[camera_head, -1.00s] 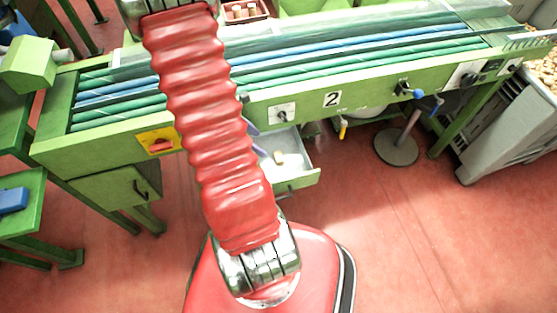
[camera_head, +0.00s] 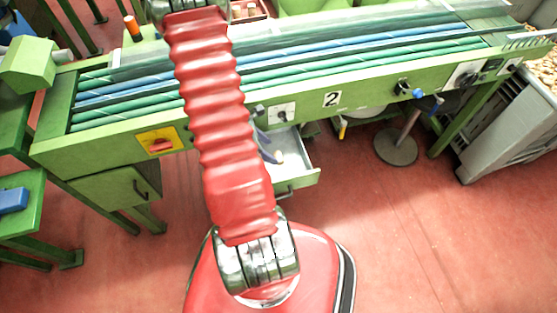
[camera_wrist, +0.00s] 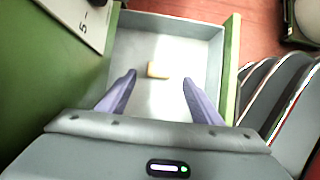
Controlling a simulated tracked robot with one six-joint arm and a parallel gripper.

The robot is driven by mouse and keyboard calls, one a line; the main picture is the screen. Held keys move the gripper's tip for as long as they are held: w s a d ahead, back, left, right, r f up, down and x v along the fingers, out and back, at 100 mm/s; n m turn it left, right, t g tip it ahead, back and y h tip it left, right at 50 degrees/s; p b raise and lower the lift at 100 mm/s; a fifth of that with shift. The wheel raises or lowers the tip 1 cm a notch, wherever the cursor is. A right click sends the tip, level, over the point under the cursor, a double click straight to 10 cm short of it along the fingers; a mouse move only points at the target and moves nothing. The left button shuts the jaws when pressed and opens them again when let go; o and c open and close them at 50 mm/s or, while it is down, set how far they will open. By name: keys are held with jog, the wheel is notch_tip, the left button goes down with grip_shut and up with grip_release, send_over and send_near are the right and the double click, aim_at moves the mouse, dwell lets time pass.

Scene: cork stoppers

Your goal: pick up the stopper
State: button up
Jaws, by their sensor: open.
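The stopper (camera_wrist: 158,70) is a small pale tan piece lying on the floor of an open drawer (camera_wrist: 135,37). In the wrist view my gripper (camera_wrist: 158,80) is open, with its two purple fingers spread apart on either side below the stopper. In the head view the drawer (camera_head: 302,160) is pulled out under the green conveyor table, and the stopper (camera_head: 279,158) shows beside my red arm. My arm hides part of the drawer.
The green conveyor table (camera_head: 370,104) has blue and green belts and overhangs the drawer. A round-based stand (camera_head: 396,148) is to the right on the red floor (camera_head: 420,230). Drawer walls surround the stopper.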

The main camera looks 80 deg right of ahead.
aim_at(279, 156)
jog(key=shift+s+d+f, duration=0.1)
jog(key=shift+s+f, duration=0.05)
jog(key=shift+f, duration=0.15)
jog(key=shift+f, duration=0.1)
jog(key=shift+x, duration=2.65)
jog(key=c, duration=1.1)
notch_tip(279, 156, up, 28)
jog(key=shift+r, duration=0.1)
